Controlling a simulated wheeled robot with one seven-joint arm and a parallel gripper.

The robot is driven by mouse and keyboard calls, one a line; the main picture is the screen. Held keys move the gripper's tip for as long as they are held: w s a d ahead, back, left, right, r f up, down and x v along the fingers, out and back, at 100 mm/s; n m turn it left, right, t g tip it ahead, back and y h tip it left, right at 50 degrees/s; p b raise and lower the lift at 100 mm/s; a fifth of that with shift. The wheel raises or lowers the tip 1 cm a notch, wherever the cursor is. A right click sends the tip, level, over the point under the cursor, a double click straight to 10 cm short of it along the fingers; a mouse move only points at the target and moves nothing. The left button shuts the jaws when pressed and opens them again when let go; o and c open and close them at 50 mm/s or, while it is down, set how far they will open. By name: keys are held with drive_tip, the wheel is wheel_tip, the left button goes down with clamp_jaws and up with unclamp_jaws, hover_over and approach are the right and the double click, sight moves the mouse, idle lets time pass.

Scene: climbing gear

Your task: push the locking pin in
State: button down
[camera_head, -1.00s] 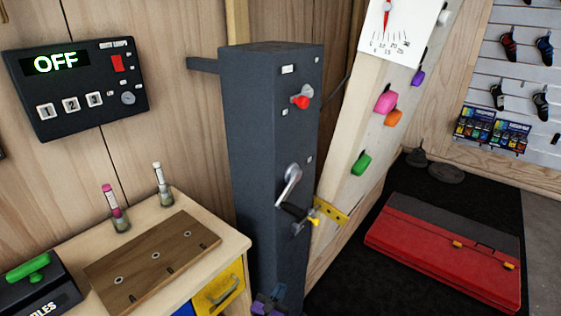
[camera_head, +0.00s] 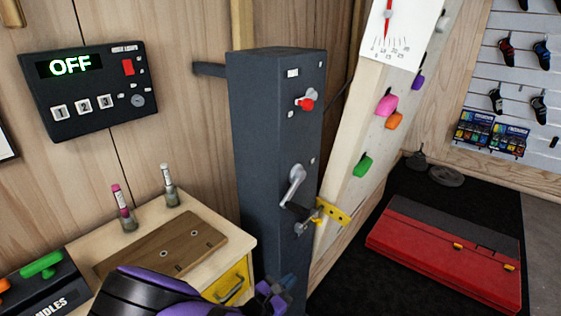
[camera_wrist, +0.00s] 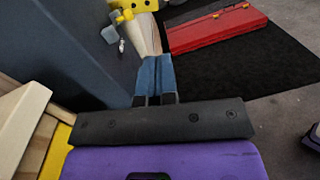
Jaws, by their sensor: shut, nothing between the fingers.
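A yellow plate with holes (camera_head: 334,212) joins the grey post (camera_head: 275,150) to the leaning climbing wall. A small metal and yellow fitting (camera_head: 316,217) sits beside the plate's left end, close to the crank, and may be the locking pin. How deep it sits cannot be told. The plate also shows at the top of the wrist view (camera_wrist: 127,9), with a small metal piece below it. My gripper (camera_head: 284,284) is low in front of the post, below the crank and plate. Its blue fingertips (camera_wrist: 155,75) are shut together and empty, apart from the plate.
A crank (camera_head: 296,184) and a red knob (camera_head: 306,104) project from the post. A wooden cabinet (camera_head: 232,250) stands left of it, with a board and two bottles on top. A red folded mat (camera_head: 440,255) lies at right.

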drive_tip(key=s+d+r+m+g+y, duration=0.15)
drive_tip(key=d+r+m+g, duration=0.35)
drive_tip(key=r, duration=0.6)
drive_tip(key=d+r+m+g+y, duration=0.35)
drive_tip(key=d+r+m, duration=0.3)
drive_tip(key=r, duration=0.35)
drive_tip(key=s+d+r+m+g+y, duration=0.1)
drive_tip(key=d+r+m+g, duration=0.5)
drive_tip(key=r, duration=0.5)
drive_tip(key=s+d+r+m+t+y, duration=0.3)
drive_tip(key=s+d+r+m, duration=0.1)
drive_tip(key=s+r, duration=0.4)
drive_tip(key=s+d+r+m+t+y, duration=0.3)
drive_tip(key=s+d+r, duration=0.3)
drive_tip(key=s, duration=0.5)
wheel_tip(320, 180, up, 3)
drive_tip(key=shift+d+f+m+t, duration=0.2)
drive_tip(key=shift+d+m+t, duration=0.15)
drive_tip(key=shift+m, duration=0.1)
drive_tip(key=shift+a, duration=0.1)
